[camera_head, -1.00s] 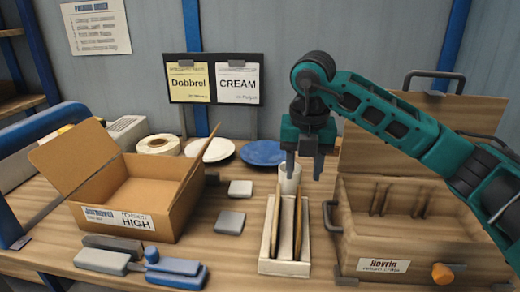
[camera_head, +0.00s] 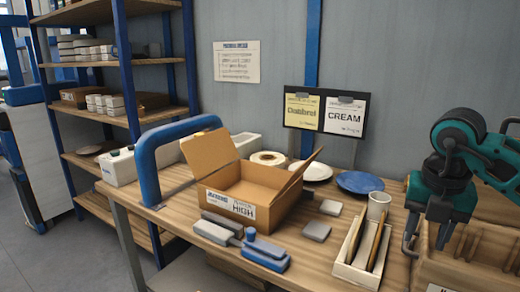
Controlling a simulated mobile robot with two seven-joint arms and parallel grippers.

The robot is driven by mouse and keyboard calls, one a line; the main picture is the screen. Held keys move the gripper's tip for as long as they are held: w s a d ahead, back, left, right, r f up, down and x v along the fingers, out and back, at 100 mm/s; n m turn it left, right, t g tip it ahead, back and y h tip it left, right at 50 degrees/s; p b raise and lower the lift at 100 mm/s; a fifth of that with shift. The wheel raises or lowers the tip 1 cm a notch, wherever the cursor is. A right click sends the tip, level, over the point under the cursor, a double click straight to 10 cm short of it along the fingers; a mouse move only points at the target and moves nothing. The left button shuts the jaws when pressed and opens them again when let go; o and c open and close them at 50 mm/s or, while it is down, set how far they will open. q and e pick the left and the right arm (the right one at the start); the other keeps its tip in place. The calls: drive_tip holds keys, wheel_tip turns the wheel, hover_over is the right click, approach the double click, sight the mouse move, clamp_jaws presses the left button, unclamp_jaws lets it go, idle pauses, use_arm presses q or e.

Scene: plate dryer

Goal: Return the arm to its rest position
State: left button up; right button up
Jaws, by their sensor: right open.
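My right gripper (camera_head: 428,232) is at the right edge of the head view, pointing down with its two fingers apart and nothing between them. It hangs in front of the wooden crate (camera_head: 482,275), close to the crate's left end. My green arm comes in from the right edge and is partly cut off. A narrow white rack (camera_head: 350,275) holding plates on edge stands left of the gripper. My left gripper is not in view.
An open cardboard box (camera_head: 232,208) stands mid-table, with grey and blue blocks (camera_head: 265,256) before it. A white plate (camera_head: 316,172) and a blue plate (camera_head: 360,182) lie behind. A blue curved tube (camera_head: 147,165) stands at the table's left end. Shelves (camera_head: 120,62) stand far left.

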drive_tip(key=s+a+f+n+g+y, duration=0.25)
drive_tip(key=a+f+y, duration=0.35)
drive_tip(key=a, duration=0.6)
drive_tip(key=s+a+r+y, duration=0.1)
drive_tip(key=s+a+y, duration=0.1)
drive_tip(key=a+y, duration=0.55)
drive_tip(key=s+a+r+y, duration=0.1)
drive_tip(key=s+a+y, duration=0.2)
drive_tip(key=a+y, duration=0.4)
drive_tip(key=w+d+f+m+t+h, duration=0.2)
drive_tip(key=d+f+m+t+h, duration=0.25)
drive_tip(key=m+t, duration=0.55)
drive_tip(key=w+d+f+m+t+h, duration=0.2)
drive_tip(key=d+f+m+t+h, duration=0.25)
drive_tip(key=m+t, duration=0.55)
drive_tip(key=s+d+f+m+g+h, duration=0.3)
drive_tip(key=s+f, duration=0.3)
drive_tip(key=f, duration=0.3)
drive_tip(key=s+d+f+m+g+h, duration=0.3)
drive_tip(key=s+f+m+g+h, duration=0.2)
drive_tip(key=f, duration=0.5)
drive_tip(key=shift+s+f+m, duration=0.2)
drive_tip(key=shift+s+m, duration=0.55)
drive_tip(key=shift+h, duration=0.25)
